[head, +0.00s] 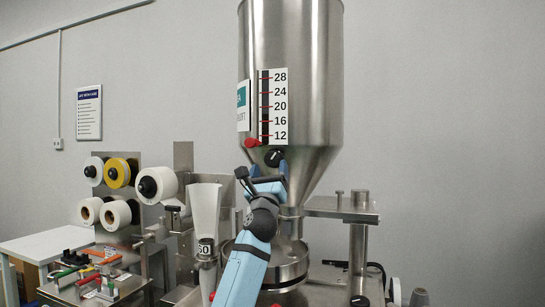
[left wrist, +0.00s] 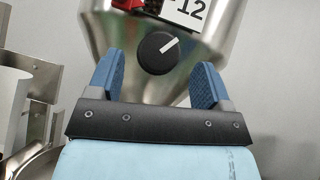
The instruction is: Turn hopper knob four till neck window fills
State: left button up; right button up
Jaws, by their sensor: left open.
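The steel hopper (head: 290,60) stands in the middle of the head view, with a vertical scale window (head: 265,105) marked 12 to 28. A black knob (head: 273,157) with a white pointer line sits low on the hopper's front, below the scale. In the left wrist view the knob (left wrist: 158,53) shows its line pointing up and right. My left gripper (head: 267,168) is open just below the knob. In the left wrist view its blue fingers (left wrist: 157,78) stand on either side of the knob, apart from it. My right gripper is not in view.
A red part (head: 251,143) sits left of the knob, beside the scale. Left of the hopper are a white paper funnel (head: 204,215) and several rolls on a rack, including a yellow one (head: 117,173). A steel post and plate (head: 342,209) stand to the right.

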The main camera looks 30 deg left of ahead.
aim_at(271, 160)
pick_arm(q)
jog(key=shift+x, duration=2.3)
jog(key=c, duration=0.9)
jog(key=shift+r+m+p, duration=0.2)
jog(key=shift+m+p, duration=0.1)
jog(key=shift+p, duration=0.35)
jog(key=m+t+h+p, duration=0.1)
jog(key=m+h+p, duration=0.1)
jog(key=m+h, duration=0.1)
jog(key=m+t+h+p, duration=0.1)
jog(key=m+h+p, duration=0.2)
jog(key=m+h, duration=0.1)
jog(key=shift+r, duration=0.1)
jog(key=shift+c, duration=0.2)
jog(key=shift+m+h+p, duration=0.35)
jog(key=shift+m+h, duration=0.75)
jog(key=shift+h, duration=0.1)
jog(key=shift+d+f, duration=0.1)
jog(key=shift+f, duration=0.2)
jog(key=o, duration=0.9)
